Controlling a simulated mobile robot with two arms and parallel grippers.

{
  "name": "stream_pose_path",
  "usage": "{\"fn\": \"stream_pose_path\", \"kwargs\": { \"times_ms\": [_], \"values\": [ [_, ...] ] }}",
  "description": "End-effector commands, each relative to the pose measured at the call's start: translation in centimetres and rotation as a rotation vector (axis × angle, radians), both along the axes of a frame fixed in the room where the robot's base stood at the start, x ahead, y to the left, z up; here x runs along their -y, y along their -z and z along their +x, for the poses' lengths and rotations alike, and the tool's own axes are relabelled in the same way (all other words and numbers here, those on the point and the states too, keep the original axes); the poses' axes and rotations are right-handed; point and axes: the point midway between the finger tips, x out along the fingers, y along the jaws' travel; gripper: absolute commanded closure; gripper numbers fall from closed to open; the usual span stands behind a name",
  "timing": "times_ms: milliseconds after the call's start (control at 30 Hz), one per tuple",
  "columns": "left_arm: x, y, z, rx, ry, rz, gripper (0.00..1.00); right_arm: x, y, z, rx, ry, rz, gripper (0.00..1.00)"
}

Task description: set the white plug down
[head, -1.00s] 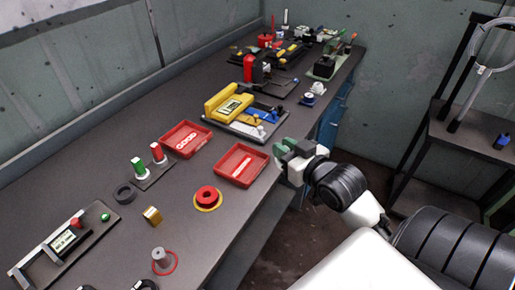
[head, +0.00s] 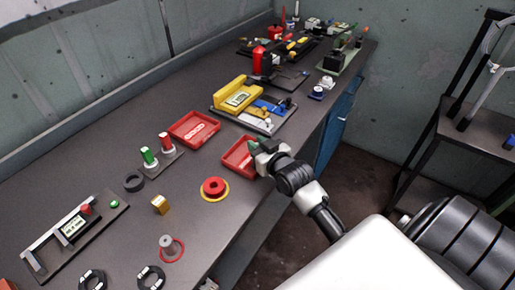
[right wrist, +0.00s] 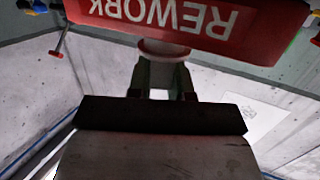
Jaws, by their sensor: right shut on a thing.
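My right gripper (head: 256,147) is at the right side of the near red tray (head: 236,160), over or beside its rim. In the right wrist view the gripper (right wrist: 162,72) is shut on the white plug (right wrist: 163,49), which shows as a pale round flange between the fingertips. The red tray wall (right wrist: 205,42) with the word REWORK, upside down, is close to the plug there. I cannot tell whether the plug touches the tray. In the head view the gripper hides the plug. My left gripper is not in view.
A second red tray (head: 194,118) is behind and to the left. Green and red posts (head: 157,153) stand to the left. A yellow fixture (head: 236,94) is farther back. The bench edge runs below my right arm.

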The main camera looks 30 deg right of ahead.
Motion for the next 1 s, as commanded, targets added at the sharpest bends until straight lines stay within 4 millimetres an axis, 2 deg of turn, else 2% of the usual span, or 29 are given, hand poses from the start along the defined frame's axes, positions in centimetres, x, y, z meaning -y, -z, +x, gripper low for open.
{"fn": "stream_pose_path", "kwargs": {
  "times_ms": [133,500,533,667,700,1000],
  "values": [
    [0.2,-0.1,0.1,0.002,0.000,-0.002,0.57,0.0,1.5,0.0,0.000,0.001,0.000,1.00],
    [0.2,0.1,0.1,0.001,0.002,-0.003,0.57,0.0,1.9,0.0,0.001,0.000,0.000,1.00],
    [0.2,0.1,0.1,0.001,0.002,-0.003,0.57,0.0,1.9,0.0,0.001,0.000,0.000,0.77],
    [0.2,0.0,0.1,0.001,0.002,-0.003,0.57,0.0,1.8,0.0,0.001,0.000,0.000,0.57],
    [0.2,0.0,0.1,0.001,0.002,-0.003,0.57,0.0,1.8,0.0,0.001,0.000,0.000,0.54],
    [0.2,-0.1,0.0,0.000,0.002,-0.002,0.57,0.0,1.4,0.0,0.002,0.000,0.000,0.54]
  ]
}}
